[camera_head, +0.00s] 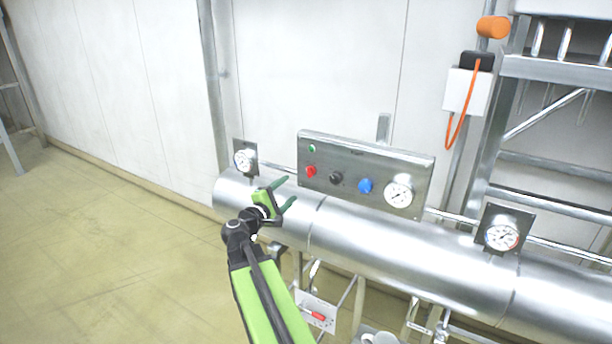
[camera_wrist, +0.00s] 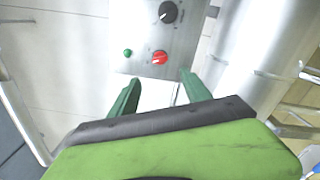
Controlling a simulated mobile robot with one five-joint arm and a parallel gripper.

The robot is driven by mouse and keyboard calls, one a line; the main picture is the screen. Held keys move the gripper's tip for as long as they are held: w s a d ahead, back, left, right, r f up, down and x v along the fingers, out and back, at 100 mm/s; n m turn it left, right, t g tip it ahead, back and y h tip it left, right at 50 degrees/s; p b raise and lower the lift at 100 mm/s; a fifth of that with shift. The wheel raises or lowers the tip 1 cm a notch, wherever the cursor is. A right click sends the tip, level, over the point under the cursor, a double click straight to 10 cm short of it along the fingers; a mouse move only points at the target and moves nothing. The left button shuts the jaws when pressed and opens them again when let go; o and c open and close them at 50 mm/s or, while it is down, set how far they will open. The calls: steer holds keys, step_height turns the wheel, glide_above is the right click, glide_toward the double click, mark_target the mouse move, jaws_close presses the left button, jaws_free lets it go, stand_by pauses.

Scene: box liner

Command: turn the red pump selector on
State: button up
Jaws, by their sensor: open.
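The red pump selector (camera_head: 311,171) is a small red knob at the left end of a grey metal control panel (camera_head: 345,194). In the wrist view the red selector (camera_wrist: 159,57) shows a light pointer mark and lies just beyond the fingertips, a little above the gap between them. My gripper (camera_head: 285,193) is open and empty, with green fingers, left of and below the panel in the head view. It also shows in the wrist view (camera_wrist: 160,82). The fingers are apart from the selector.
Beside the red knob are a green button (camera_head: 312,149), a black knob (camera_head: 336,177), a blue knob (camera_head: 365,185) and a gauge (camera_head: 398,194). A large steel pipe (camera_head: 400,249) runs below the panel. A gauge (camera_head: 244,160) stands left of it, another (camera_head: 502,237) right.

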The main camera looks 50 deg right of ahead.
mark_target(308, 173)
steer(key=x, duration=1.2)
steer(key=shift+c, duration=0.5)
jaws_close()
